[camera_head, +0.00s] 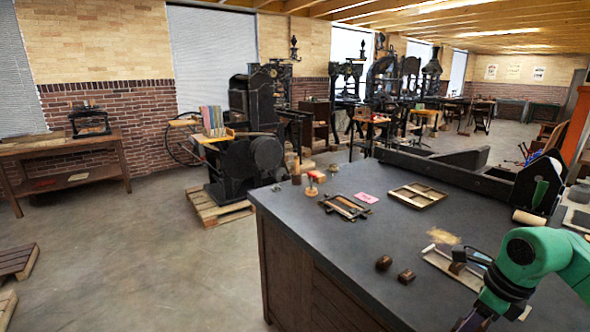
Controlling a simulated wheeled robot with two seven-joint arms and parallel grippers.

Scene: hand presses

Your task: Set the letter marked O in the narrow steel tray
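Two small dark brown blocks, a left one (383,263) and a right one (406,276), lie apart on the dark worktop near its front edge. They look like letter blocks, but no marking is readable, so I cannot tell which is the O. A narrow pale metal tray (434,257) lies to their right, partly hidden by my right arm. Another small brown block (457,267) shows at the tray; I cannot tell whether it rests inside. My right gripper (468,324) is low at the bottom edge, partly cut off, its fingers unclear. My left gripper is out of view.
The worktop (340,247) is bare left of the blocks. Behind stand a dark frame (345,207), a pink card (367,197), a shallow wooden tray (417,195) and red-topped stamps (314,180). A large black machine (533,187) with a pale roller (529,218) stands right.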

